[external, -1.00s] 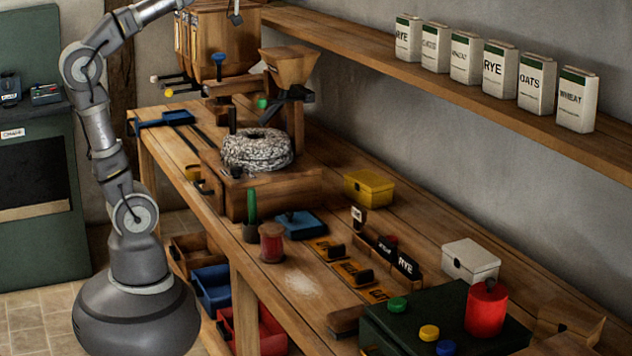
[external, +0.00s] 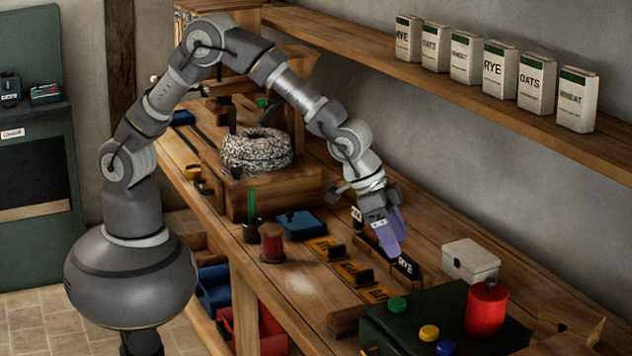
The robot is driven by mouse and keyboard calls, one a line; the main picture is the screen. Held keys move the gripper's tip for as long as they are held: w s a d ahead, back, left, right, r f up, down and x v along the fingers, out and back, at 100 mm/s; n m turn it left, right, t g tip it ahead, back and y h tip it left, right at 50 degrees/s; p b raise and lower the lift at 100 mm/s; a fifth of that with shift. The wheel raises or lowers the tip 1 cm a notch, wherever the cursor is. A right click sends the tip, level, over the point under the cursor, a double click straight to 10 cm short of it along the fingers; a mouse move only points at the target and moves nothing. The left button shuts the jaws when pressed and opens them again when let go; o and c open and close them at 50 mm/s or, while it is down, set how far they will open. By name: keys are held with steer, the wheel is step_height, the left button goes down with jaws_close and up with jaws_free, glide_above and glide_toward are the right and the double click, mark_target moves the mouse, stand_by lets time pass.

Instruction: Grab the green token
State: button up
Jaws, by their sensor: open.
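The green token (external: 397,304) is a small round disc lying on top of the dark green box (external: 375,325) at the near end of the bench. My gripper (external: 391,246) has pale purple fingers pointing down. It is open and empty, above the label signs and behind the green token, apart from it. A yellow token (external: 429,333) and a blue token (external: 446,348) lie on the same box.
A red canister (external: 486,308) stands on the box, right of the tokens. A white box (external: 470,260) sits behind it. Black RYE sign (external: 405,264) and orange label plates (external: 354,272) stand near my gripper. A brush (external: 346,320) lies left of the dark box.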

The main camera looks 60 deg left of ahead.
glide_toward(398, 301)
steer(key=shift+m+g, duration=0.3)
steer(key=x, duration=0.2)
steer(key=b+x, duration=0.1)
steer(key=x, duration=0.2)
steer(key=b+x, duration=0.1)
steer(key=x, duration=0.2)
steer(key=shift+w+d+f, duration=0.1)
steer(key=shift+w+f, duration=0.05)
steer(key=shift+w, duration=0.15)
steer(key=c, duration=1.1)
